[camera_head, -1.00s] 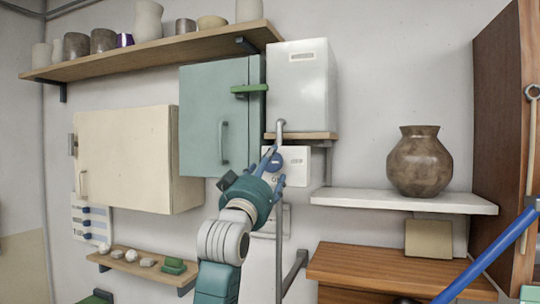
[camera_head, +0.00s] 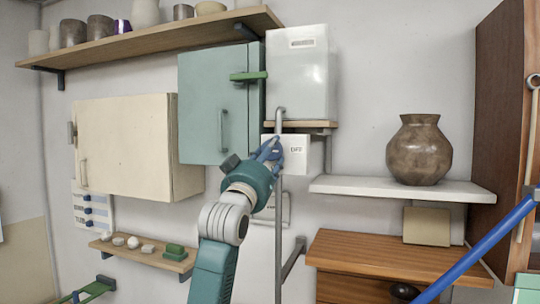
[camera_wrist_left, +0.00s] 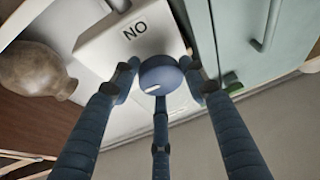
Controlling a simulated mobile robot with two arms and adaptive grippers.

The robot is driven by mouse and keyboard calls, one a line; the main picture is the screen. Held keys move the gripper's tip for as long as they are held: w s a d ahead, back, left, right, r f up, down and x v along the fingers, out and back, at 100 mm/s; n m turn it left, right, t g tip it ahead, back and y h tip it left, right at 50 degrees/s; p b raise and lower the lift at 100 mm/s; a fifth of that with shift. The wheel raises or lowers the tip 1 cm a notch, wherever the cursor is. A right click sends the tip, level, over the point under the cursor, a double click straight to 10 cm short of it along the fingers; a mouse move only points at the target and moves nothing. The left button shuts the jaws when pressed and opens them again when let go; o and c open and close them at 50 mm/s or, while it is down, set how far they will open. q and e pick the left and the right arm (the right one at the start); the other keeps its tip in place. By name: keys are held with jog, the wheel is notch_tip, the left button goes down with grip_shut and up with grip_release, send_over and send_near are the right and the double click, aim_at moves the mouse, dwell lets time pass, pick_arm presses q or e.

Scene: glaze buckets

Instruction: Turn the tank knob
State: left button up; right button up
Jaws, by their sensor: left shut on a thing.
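The white tank (camera_head: 301,75) stands on a small wooden wall shelf, with a grey pipe (camera_head: 279,180) running down in front. Below it is a white panel (camera_head: 300,150) with small dark lettering. In the left wrist view, the round blue knob (camera_wrist_left: 160,74) sits on this panel with a small white mark (camera_wrist_left: 152,88) on its rim. Lettering reading "NO" shows beside it there. My left gripper (camera_head: 268,152) is at the panel, its fingers (camera_wrist_left: 160,85) closed around the knob. In the head view the fingers largely hide the knob. My right gripper is not in view.
A teal cabinet (camera_head: 212,105) with a green latch (camera_head: 248,76) is left of the tank, a cream cabinet (camera_head: 125,148) further left. A brown vase (camera_head: 419,150) stands on a white shelf (camera_head: 400,188) at right. A blue bar (camera_head: 480,245) crosses the lower right.

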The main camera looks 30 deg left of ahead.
pick_arm(q)
jog(key=shift+s+a+r+m+t+h, duration=0.15)
jog(key=shift+r+m+t+h, duration=0.15)
jog(key=shift+m+h, duration=0.45)
jog(key=o, duration=1.1)
jog(key=shift+y, duration=0.35)
jog(key=shift+f, duration=0.1)
jog(key=v, duration=1.2)
